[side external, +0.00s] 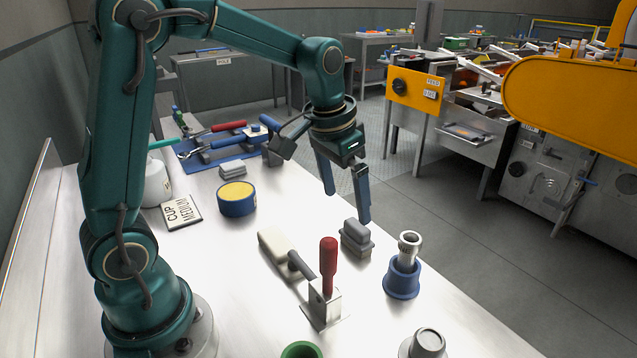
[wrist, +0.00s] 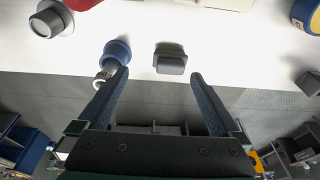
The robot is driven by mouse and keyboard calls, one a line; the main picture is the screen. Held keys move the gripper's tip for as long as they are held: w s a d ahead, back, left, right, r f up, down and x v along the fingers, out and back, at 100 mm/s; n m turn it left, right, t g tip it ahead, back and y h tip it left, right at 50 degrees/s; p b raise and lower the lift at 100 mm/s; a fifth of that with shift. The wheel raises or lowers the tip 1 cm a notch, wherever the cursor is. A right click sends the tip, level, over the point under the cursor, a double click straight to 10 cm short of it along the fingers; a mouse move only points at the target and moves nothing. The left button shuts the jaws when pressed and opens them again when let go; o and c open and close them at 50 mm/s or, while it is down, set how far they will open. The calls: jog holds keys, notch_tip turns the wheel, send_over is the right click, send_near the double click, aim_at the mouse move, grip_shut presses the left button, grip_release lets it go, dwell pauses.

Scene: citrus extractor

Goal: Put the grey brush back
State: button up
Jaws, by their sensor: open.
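A grey brush-like block (side external: 356,237) with a raised grip stands on the white table near its right edge; it also shows in the wrist view (wrist: 171,60). A second, similar grey block (side external: 232,169) lies farther back, beside the blue mat. I cannot tell for certain which is the task's brush. My gripper (side external: 347,207) is open and empty, its fingers pointing down just above the nearer block. In the wrist view that block appears between and beyond the fingertips (wrist: 159,73), with no visible contact.
A blue cup with a metal cylinder (side external: 402,275) stands close to the nearer block. A red-handled clamp (side external: 328,270) stands left of them. A blue-and-yellow round pot (side external: 237,198), a CUP MEDIUM sign (side external: 182,213) and a blue mat with tools (side external: 215,148) are farther back.

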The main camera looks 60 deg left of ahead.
jog(key=s+d+r+t, duration=0.1)
jog(key=s+d, duration=0.1)
jog(key=s, duration=0.5)
jog(key=s+d+r+t, duration=0.1)
jog(key=s+d+t, duration=0.1)
jog(key=s, duration=0.6)
jog(key=shift+r, duration=0.35)
